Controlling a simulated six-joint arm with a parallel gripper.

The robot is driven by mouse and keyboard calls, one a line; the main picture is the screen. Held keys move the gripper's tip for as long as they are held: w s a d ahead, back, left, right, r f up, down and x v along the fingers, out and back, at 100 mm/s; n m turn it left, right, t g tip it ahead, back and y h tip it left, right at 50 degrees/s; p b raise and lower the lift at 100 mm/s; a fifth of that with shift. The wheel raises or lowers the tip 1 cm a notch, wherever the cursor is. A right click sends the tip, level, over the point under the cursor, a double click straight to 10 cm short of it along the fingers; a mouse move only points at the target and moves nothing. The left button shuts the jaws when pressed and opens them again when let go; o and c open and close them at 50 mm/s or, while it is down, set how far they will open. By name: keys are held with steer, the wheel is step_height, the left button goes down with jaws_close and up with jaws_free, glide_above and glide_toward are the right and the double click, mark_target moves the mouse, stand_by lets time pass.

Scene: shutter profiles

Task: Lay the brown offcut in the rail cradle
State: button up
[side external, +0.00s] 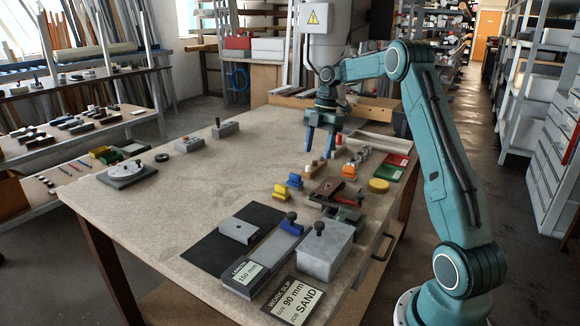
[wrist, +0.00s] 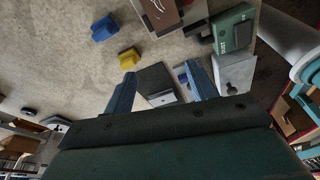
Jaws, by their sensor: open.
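A flat dark-brown piece (side external: 327,188), which looks like the brown offcut, lies right of the table's middle, near a red-handled tool. A brown piece (wrist: 165,14) with white marks also shows at the top of the wrist view; I cannot tell if it is the same one. A long pale-grey rail (side external: 268,256) with a 150 mm label lies at the front beside a dark mat; I cannot tell for sure if it is the rail cradle. My gripper (side external: 319,152) is open and empty, above the table behind the brown piece. Its blue fingers (wrist: 162,84) are spread apart.
A grey block with a black knob (side external: 325,250) stands right of the rail. A dark mat (side external: 210,248) bears a grey plate (side external: 239,229). The table's left-middle is clear.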

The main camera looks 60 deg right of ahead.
steer(key=s+a+r+m+t+h, duration=0.1)
steer(key=s+a+r+m, duration=0.1)
steer(key=a+r, duration=0.35)
steer(key=s+a+r+m, duration=0.2)
steer(key=a+m, duration=0.1)
steer(key=a, duration=0.5)
steer(key=s+a+r+m+t+h, duration=0.1)
steer(key=s+a+r+m, duration=0.1)
steer(key=a+r, duration=0.35)
steer(key=s+a+f+m+t, duration=0.1)
steer(key=s+a+m, duration=0.3)
steer(key=s, duration=0.5)
steer(key=s+a+f+m+t, duration=0.2)
steer(key=s+a+f+m, duration=0.1)
steer(key=s+a, duration=0.4)
steer(key=shift+s+a+f+m+h, duration=0.2)
steer(key=shift+s+f+m+h, duration=0.1)
steer(key=shift+s+m, duration=0.65)
